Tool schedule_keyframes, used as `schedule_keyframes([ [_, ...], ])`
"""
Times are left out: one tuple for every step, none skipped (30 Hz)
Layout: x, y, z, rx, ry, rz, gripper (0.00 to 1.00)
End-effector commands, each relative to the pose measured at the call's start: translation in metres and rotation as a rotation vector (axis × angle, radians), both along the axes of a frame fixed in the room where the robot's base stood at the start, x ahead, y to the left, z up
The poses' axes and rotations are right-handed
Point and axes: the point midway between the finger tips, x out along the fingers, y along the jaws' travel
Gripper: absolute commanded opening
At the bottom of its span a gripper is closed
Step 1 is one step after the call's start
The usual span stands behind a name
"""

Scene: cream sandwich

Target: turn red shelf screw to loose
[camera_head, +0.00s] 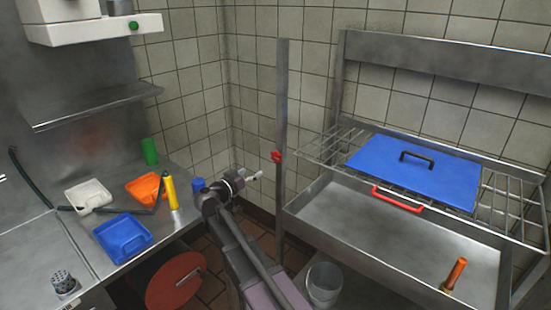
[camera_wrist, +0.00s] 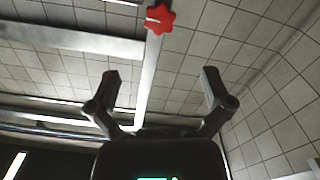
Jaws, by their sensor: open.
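The red shelf screw (camera_head: 277,156) is a small star-shaped knob on the upright metal post (camera_head: 282,100) at the near left of the shelf. In the wrist view the red screw (camera_wrist: 159,18) shows at the top, above and between my fingertips, clear of them. My gripper (camera_wrist: 160,82) is open and empty, its two fingers spread apart. In the head view my gripper (camera_head: 254,176) is left of and slightly below the screw, apart from it.
A wire shelf (camera_head: 495,205) right of the post bears a blue board (camera_head: 415,170) with a black handle. A red handle (camera_head: 397,199) is at its front, above a metal basin (camera_head: 380,228). Left, a steel counter (camera_head: 75,215) holds trays and bottles. A bucket (camera_head: 324,285) stands below.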

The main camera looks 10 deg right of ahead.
Motion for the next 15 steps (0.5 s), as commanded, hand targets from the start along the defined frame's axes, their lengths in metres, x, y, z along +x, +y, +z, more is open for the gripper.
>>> schedule_keyframes([
  [0.004,-0.004,0.0,0.0,0.0,-0.002,1.0],
  [0.006,-0.007,0.0,0.0,0.0,-0.002,1.0],
  [0.009,-0.01,0.0,0.0,0.0,-0.002,1.0],
  [0.011,-0.013,0.0,0.001,0.0,-0.001,1.0],
  [0.014,-0.016,0.0,0.001,0.0,-0.001,1.0],
  [0.017,-0.02,0.0,0.0,0.0,-0.002,1.0],
  [0.02,-0.024,0.0,0.0,0.0,-0.002,1.0],
  [0.023,-0.027,0.0,0.0,0.0,-0.002,1.0],
  [0.027,-0.032,0.0,0.0,0.0,-0.002,1.0],
  [0.03,-0.035,0.0,0.0,0.0,-0.002,1.0],
  [0.033,-0.039,0.0,0.0,0.0,-0.002,1.0],
  [0.037,-0.044,0.0,0.0,0.0,-0.002,1.0],
  [0.04,-0.047,0.0,0.0,0.0,-0.002,1.0],
  [0.043,-0.051,0.0,0.001,0.0,-0.001,1.0],
  [0.047,-0.056,0.0,0.0,0.0,-0.002,1.0],
])
